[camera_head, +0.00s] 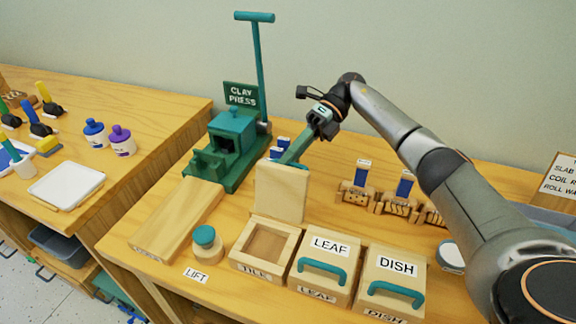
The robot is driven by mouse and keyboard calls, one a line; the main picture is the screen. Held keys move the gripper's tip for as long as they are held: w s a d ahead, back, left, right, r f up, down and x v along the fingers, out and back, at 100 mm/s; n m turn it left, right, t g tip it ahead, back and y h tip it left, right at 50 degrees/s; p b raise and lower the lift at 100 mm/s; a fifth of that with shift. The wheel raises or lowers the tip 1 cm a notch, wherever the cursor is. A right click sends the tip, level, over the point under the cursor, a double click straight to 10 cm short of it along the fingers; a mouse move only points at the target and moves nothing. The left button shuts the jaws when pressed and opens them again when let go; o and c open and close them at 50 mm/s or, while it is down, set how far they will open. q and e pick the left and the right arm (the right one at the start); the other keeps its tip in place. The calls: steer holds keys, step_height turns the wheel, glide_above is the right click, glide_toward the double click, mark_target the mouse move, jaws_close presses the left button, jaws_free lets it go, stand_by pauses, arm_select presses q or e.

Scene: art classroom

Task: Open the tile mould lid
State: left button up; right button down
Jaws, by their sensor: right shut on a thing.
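The tile mould (240,262) stands at the front of the bench, with its square cavity uncovered. Its wooden lid (280,193) stands about upright along the mould's back edge. A teal handle (296,150) shows behind the lid's top edge. My right gripper (314,136) is behind and above the lid, shut on this handle. The fingertips are small and partly hidden. My left gripper is not in view.
The closed leaf mould (303,287) and dish mould (372,308) stand to the right. A teal-topped lift knob (204,238) and the clay press (232,135) are to the left. Stamps (358,190) stand behind. My right arm spans the right side.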

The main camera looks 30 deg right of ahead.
steer(key=shift+d+f+g+b, duration=0.1)
steer(key=shift+f+g+b, duration=0.2)
steer(key=shift+f+b, duration=0.35)
steer(key=shift+d, duration=0.1)
steer(key=c, duration=1.1)
jaws_free()
steer(key=shift+w+f, duration=0.15)
steer(key=shift+o, duration=1.1)
steer(key=shift+r, duration=0.2)
steer(key=shift+r+y, duration=0.15)
steer(key=shift+y, duration=0.15)
